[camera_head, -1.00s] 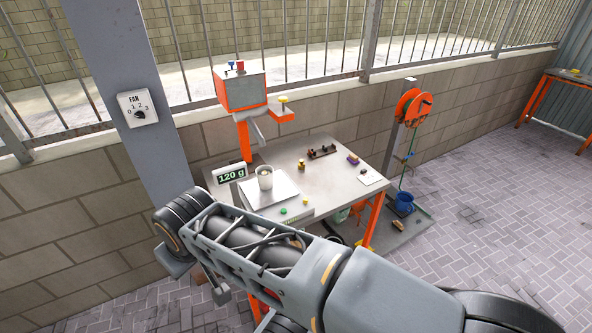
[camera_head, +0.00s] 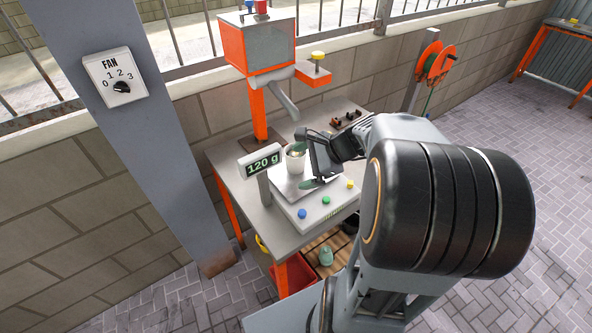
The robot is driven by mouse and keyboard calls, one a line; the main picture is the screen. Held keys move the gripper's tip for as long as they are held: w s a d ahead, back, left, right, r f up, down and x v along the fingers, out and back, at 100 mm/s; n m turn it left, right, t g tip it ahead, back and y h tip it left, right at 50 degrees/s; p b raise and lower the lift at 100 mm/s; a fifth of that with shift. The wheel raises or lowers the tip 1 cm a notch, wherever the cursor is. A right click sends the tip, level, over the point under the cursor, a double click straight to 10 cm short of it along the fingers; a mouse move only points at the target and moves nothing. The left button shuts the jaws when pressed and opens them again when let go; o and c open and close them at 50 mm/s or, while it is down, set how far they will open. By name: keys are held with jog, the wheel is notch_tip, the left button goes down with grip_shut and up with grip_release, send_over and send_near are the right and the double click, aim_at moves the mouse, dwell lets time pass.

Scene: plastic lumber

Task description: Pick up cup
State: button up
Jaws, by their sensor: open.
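A white cup (camera_head: 294,162) stands upright on the plate of a scale (camera_head: 328,201), with pale contents at its top. The scale's display (camera_head: 262,161) reads 120 g. My gripper (camera_head: 304,166) is open at the cup from the right. One dark finger is at the cup's far upper side and the other is low on the near side. The cup appears to be between or just before the fingers; I cannot tell whether they touch it. The gripper's body hides part of the cup's right side.
An orange-and-grey dispenser (camera_head: 262,45) with a spout (camera_head: 284,100) rises behind the cup on the metal table (camera_head: 240,190). The scale's front has blue, green and yellow buttons. A wall-side post carries a fan dial (camera_head: 116,82). My arm hides the table's right part.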

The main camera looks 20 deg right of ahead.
jog(key=w+d+f+m+t+b, duration=0.1)
jog(key=w+d+f+m+t, duration=0.15)
jog(key=d+m, duration=0.25)
jog(key=w+d+f+m+t+b, duration=0.1)
jog(key=d+f+m+t, duration=0.15)
jog(key=d+m, duration=0.2)
send_near(288, 151)
jog(key=shift+s+a+f+m+t, duration=0.15)
jog(key=shift+a+f+m+t, duration=0.1)
jog(key=shift+a+f+t, duration=0.05)
jog(key=shift+p+x, duration=0.35)
jog(key=shift+x, duration=2.9)
jog(key=shift+r, duration=0.15)
jog(key=shift+d, duration=0.1)
jog(key=shift+c, duration=0.3)
